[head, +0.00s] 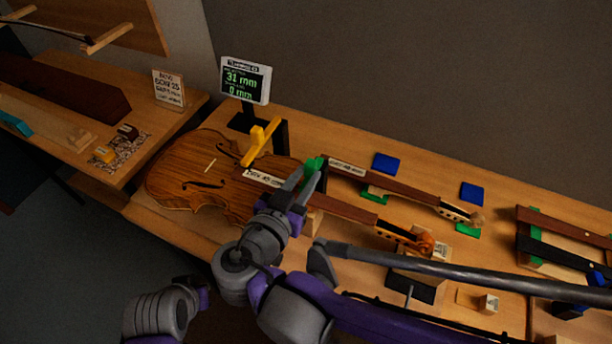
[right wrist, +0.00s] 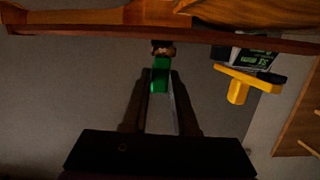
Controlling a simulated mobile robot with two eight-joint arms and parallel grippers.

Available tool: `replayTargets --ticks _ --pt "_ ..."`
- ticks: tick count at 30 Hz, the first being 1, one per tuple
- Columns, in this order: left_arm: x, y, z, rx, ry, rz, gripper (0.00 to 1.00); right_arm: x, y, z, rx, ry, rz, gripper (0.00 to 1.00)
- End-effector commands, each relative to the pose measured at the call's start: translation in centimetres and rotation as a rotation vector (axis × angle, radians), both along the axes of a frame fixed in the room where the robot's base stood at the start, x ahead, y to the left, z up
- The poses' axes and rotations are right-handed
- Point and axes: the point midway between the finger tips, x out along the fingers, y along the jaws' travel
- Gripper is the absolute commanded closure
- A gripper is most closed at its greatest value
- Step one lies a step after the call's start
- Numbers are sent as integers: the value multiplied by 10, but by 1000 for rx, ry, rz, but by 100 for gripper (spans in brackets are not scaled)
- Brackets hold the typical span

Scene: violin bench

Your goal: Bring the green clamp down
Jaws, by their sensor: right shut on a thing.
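The green clamp (head: 314,165) is at the neck end of the brown violin (head: 200,180), beside a white label on the neck. My right gripper (head: 306,181) reaches it from the front and is shut on it. In the right wrist view the green clamp (right wrist: 160,73) sits between my two finger tips, close to the violin's edge (right wrist: 90,30). I cannot tell whether the clamp touches the wood. My left gripper is not in view.
A yellow clamp (head: 260,142) stands on the violin, left of the green one. Behind it a display (head: 245,80) reads 31 mm and 0 mm. Another neck (head: 395,188) lies to the right, with blue blocks (head: 386,163) behind. A side bench (head: 60,105) is at the left.

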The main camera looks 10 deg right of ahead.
Motion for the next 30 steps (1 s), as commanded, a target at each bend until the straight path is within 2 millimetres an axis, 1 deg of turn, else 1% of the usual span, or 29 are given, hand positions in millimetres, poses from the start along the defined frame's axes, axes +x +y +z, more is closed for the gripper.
replayTargets --ticks 1,6,20,21,23,24,25,30 --pt "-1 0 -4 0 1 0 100 -1 1 -3 -7 -10 1 100" --pt "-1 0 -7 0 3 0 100 -1 1 -4 -25 -37 0 100" --pt "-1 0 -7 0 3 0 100 -1 0 -5 -30 -45 -1 100" --pt "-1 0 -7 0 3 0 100 -1 0 -5 -31 -44 -1 66" --pt "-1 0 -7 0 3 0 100 -1 0 -5 -31 -44 -1 55" --pt "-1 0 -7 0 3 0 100 -1 0 -4 -31 -44 -1 48" --pt "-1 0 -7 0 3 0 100 -1 0 -4 -31 -44 -1 43" --pt "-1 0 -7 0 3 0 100 -1 0 -4 -31 -44 -1 43"
